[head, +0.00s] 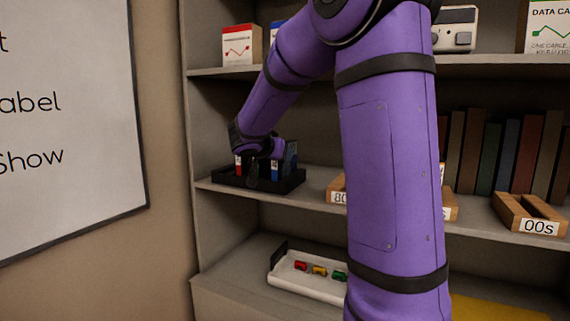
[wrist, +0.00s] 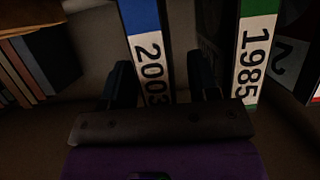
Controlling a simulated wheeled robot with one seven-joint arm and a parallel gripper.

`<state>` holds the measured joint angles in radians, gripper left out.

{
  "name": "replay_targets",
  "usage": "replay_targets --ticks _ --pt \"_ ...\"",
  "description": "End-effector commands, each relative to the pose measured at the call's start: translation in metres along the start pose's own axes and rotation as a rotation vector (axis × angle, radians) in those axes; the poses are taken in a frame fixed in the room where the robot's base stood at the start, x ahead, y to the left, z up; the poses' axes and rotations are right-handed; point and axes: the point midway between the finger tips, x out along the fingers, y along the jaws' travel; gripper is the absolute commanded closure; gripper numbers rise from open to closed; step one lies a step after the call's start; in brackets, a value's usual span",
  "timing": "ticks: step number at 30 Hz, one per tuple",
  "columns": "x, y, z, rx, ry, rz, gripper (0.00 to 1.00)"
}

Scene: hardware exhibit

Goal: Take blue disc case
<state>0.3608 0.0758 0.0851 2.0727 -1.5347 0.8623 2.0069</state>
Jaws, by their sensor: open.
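A blue case (wrist: 138,14) with a white label reading 2003 stands between the two fingers of my gripper (wrist: 160,80) in the wrist view. The fingers are open, one on each side, with gaps beside the case. In the head view the blue case (head: 274,168) stands in a black tray (head: 296,183) on the middle shelf. My gripper (head: 262,167) is at the tray there, partly hidden by my wrist. A green case (wrist: 258,30) labelled 1985 is right of the right finger.
A red case (head: 238,166) stands at the tray's left. Wooden holders, one marked 00s (head: 538,222), and a row of dark books (head: 490,150) are to the right. A white tray (head: 300,277) with small coloured items is below. The shelf's upright is close on the left.

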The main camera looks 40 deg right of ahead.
Motion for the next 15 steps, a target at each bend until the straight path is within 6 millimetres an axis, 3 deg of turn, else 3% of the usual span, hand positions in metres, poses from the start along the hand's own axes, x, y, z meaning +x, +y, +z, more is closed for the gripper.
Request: replay_targets --ticks 4,11,15 --pt "-0.0004 0.0 0.0 0.0 0.0 0.0 0.45" --pt "-0.0005 0.0 0.0001 0.0 0.0 0.0 0.98" --pt "-0.0006 0.0 -0.0002 0.0 0.0 0.0 1.0"
